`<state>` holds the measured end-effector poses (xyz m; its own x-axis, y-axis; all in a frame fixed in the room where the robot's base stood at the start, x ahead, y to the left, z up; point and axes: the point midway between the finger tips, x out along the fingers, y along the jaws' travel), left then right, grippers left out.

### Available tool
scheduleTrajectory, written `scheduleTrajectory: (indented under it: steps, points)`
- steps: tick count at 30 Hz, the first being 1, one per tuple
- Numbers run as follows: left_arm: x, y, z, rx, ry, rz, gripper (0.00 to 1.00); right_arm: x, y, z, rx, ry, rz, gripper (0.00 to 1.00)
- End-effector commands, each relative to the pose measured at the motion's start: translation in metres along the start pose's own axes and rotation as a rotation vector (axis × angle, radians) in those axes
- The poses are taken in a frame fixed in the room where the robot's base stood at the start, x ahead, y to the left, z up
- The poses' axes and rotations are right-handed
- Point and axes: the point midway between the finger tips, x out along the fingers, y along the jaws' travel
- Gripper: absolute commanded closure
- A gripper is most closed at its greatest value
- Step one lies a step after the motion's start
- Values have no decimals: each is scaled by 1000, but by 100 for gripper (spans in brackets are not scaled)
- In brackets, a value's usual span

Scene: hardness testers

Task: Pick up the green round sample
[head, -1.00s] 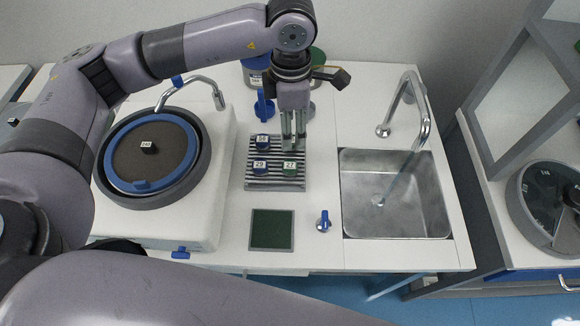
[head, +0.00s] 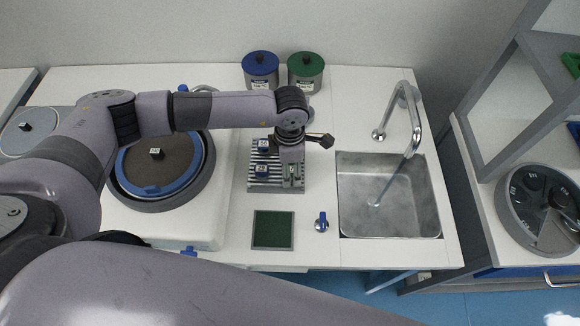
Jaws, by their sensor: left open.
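The green round sample (head: 293,184) stands at the front right of the striped metal rack (head: 255,187). It is mostly hidden by my left gripper (head: 293,178). The gripper points down over it with its fingers at the sample's sides. The left gripper is open; I cannot tell whether its fingers touch the sample. Two blue samples with white labels stand on the rack's left side, one behind (head: 263,147) and one in front (head: 262,171). My right gripper is not in view.
A blue-lidded jar (head: 261,70) and a green-lidded jar (head: 306,71) stand at the back. The polishing wheel (head: 157,165) is left of the rack, the steel sink (head: 388,200) right. A dark green pad (head: 273,230) and a blue-handled knob (head: 321,222) are in front.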

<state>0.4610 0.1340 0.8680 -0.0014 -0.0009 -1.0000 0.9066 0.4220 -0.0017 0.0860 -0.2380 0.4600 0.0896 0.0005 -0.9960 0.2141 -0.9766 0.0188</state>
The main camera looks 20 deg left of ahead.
Motion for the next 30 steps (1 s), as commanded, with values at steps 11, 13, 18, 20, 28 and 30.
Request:
scheduleTrajectory:
  steps: [11,13,18,20,28,30]
  points:
    - [2,0,0,0,-1,1,53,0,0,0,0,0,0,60]
    - [2,0,0,0,-1,1,58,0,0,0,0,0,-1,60]
    - [2,0,0,0,-1,1,70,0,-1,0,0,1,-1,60]
    - [2,0,0,0,-1,1,74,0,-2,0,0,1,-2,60]
    - [2,0,0,0,-1,1,92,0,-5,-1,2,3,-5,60]
    - [2,0,0,0,-1,1,96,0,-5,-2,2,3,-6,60]
